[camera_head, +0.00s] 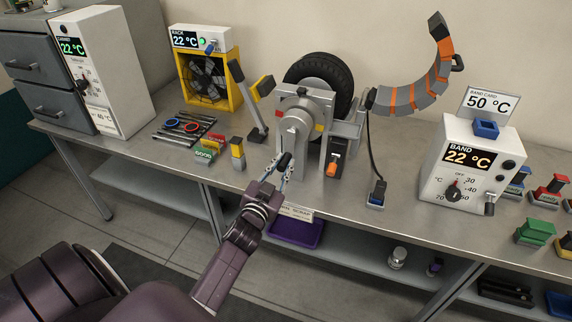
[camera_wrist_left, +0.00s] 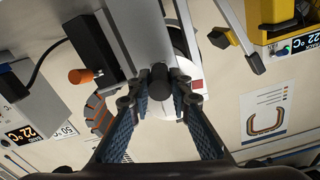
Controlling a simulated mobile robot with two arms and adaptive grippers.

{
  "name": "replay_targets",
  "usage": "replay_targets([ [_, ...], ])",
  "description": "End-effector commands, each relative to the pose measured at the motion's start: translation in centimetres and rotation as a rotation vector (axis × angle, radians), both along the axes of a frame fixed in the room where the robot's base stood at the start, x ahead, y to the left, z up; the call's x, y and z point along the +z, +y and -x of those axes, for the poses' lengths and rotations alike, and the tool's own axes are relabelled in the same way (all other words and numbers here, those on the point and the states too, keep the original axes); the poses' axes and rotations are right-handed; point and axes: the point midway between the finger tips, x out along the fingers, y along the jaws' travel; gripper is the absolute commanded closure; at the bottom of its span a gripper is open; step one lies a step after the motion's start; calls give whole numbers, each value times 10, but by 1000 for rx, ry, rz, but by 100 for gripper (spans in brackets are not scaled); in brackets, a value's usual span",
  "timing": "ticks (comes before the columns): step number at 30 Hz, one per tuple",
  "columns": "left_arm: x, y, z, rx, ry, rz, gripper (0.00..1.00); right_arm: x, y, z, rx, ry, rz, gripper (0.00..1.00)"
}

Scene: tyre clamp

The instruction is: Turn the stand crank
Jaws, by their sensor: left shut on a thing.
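The grey tyre stand (camera_head: 313,107) stands on the bench with a black tyre (camera_head: 327,70) behind its front plate. The crank is on the front of the stand, with a light grey arm (camera_head: 292,139) and a black knob (camera_head: 285,158) at its lower end. My left gripper (camera_head: 284,165) comes up from below and is shut on the crank knob. In the left wrist view the knob (camera_wrist_left: 158,78) sits between the two fingertips of my left gripper (camera_wrist_left: 160,92). The fingers partly hide the knob in the head view. My right gripper is not in view.
An orange-tipped lever (camera_head: 331,169) is right of the crank. A black-and-yellow lever arm (camera_head: 247,100) stands left of it. A segmented orange-and-grey band (camera_head: 423,85) rises at the right, near the white BAND box (camera_head: 468,165). Tools (camera_head: 181,127) lie at left.

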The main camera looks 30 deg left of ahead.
Motion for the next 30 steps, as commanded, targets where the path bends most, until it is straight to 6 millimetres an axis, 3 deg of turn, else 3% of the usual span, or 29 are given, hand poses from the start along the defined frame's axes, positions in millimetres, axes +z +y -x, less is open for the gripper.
replay_targets([
  [8,6,21,5,2,64,-262,100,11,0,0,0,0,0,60],
  [18,6,22,5,3,69,-289,100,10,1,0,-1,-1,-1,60],
  [19,6,22,5,3,69,-289,81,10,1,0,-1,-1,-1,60],
  [23,6,22,5,3,68,-288,67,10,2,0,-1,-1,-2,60],
  [30,6,21,5,2,68,-287,64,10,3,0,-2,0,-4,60],
])
